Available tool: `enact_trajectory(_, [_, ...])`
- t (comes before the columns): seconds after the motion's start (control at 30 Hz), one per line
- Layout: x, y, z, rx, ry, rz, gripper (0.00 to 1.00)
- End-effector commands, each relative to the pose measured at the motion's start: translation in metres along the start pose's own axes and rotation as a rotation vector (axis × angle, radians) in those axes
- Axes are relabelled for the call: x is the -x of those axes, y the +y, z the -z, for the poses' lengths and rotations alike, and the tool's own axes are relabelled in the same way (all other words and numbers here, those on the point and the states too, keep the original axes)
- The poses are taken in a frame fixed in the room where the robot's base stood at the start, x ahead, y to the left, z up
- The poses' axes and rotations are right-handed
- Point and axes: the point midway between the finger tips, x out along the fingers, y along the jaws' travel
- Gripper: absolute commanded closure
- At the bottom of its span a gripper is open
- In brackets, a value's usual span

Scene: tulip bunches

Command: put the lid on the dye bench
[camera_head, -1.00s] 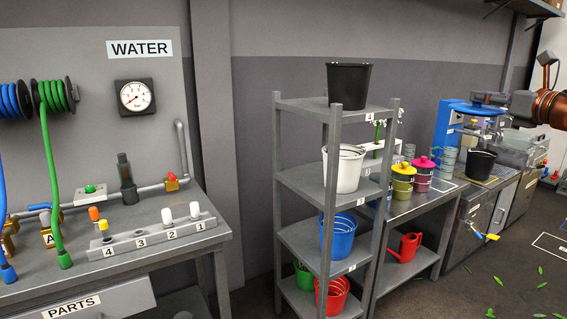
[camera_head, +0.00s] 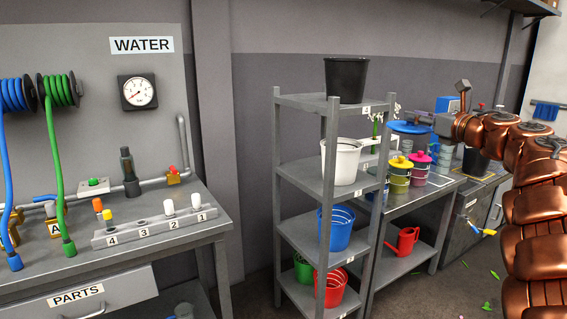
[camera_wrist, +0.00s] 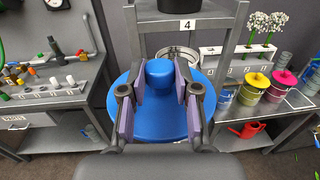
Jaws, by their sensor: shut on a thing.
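A round blue lid (camera_wrist: 155,118) with a blue knob (camera_wrist: 160,72) fills the middle of the wrist view. My gripper (camera_wrist: 160,80) is shut on the knob, with a purple-padded finger on each side. In the head view the lid (camera_head: 414,127) shows roughly level above the bench (camera_head: 408,200) right of the shelf, which looks like the dye bench. On that bench stand a yellow-lidded pot (camera_head: 399,174) and a pink-lidded pot (camera_head: 420,168). My arm reaches in from the right and partly hides the far bench. The lid appears apart from any surface.
A grey shelf (camera_head: 328,104) with a black bucket (camera_head: 346,80), a white bucket (camera_head: 341,162) and others stands left of the bench. The water bench (camera_head: 150,244) is at the left. A red watering can (camera_head: 403,241) sits on the bench's lower shelf. White flowers stand behind the pots.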

Motion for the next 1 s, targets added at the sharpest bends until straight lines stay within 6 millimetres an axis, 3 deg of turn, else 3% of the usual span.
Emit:
enact_trajectory(0.1, [-0.041,0.027,0.044,-0.003,0.007,-0.004,1.0])
enact_trajectory(0.4, [-0.097,0.075,0.13,-0.001,0.005,0.052,1.0])
enact_trajectory(0.7, [-0.12,0.111,0.204,0.003,0.003,0.143,1.0])
enact_trajectory(1.0, [-0.118,0.135,0.267,0.004,0.003,0.25,1.0])
